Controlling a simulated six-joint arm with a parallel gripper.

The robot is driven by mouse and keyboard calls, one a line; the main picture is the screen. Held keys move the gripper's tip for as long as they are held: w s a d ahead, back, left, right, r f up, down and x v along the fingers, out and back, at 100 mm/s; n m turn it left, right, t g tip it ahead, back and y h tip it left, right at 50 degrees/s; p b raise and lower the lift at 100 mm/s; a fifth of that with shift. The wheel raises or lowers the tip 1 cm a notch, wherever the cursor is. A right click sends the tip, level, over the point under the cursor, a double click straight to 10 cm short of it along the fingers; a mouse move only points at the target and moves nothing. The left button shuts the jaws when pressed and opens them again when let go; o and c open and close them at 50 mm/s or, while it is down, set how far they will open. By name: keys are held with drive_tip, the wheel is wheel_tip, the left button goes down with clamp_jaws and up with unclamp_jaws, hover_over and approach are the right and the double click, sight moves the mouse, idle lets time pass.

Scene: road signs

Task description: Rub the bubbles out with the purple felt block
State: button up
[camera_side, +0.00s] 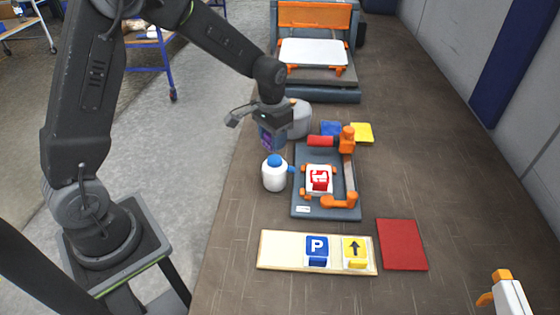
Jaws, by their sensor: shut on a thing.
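The purple felt block (268,142) is in the jaws of my gripper (270,127), which is shut on it. My gripper is in the air over the left side of the table, behind the white bottle. A small white sign with a red mark (319,179) sits in the grey fixture (300,206) with orange clamps, right of and nearer than my gripper. The block is apart from this sign. Bubbles are too small to make out in this view.
A white bottle with a blue top (274,174) stands left of the fixture. A cream board (282,251) holds a blue P sign (317,250) and a yellow arrow sign (355,251). A red sheet (401,244) lies right. A machine with orange parts (316,16) stands behind.

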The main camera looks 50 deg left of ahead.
sight(320, 174)
idle(0.5)
drive_tip(key=w+d+r+m, duration=0.1)
drive_tip(key=d+m, duration=0.2)
drive_tip(key=d, duration=0.1)
drive_tip(key=w+d+r+m, duration=0.1)
drive_tip(key=d+m, duration=0.2)
drive_tip(key=d, duration=0.2)
drive_tip(key=w+d+r+m, duration=0.1)
drive_tip(key=d+r+m, duration=0.1)
drive_tip(key=d, duration=0.2)
drive_tip(key=shift+w+d+m, duration=0.1)
drive_tip(key=shift+d+m, duration=0.1)
drive_tip(key=shift+m, duration=0.2)
drive_tip(key=shift+d+f, duration=0.15)
drive_tip(key=shift+f, duration=2.1)
drive_tip(key=shift+f, duration=0.6)
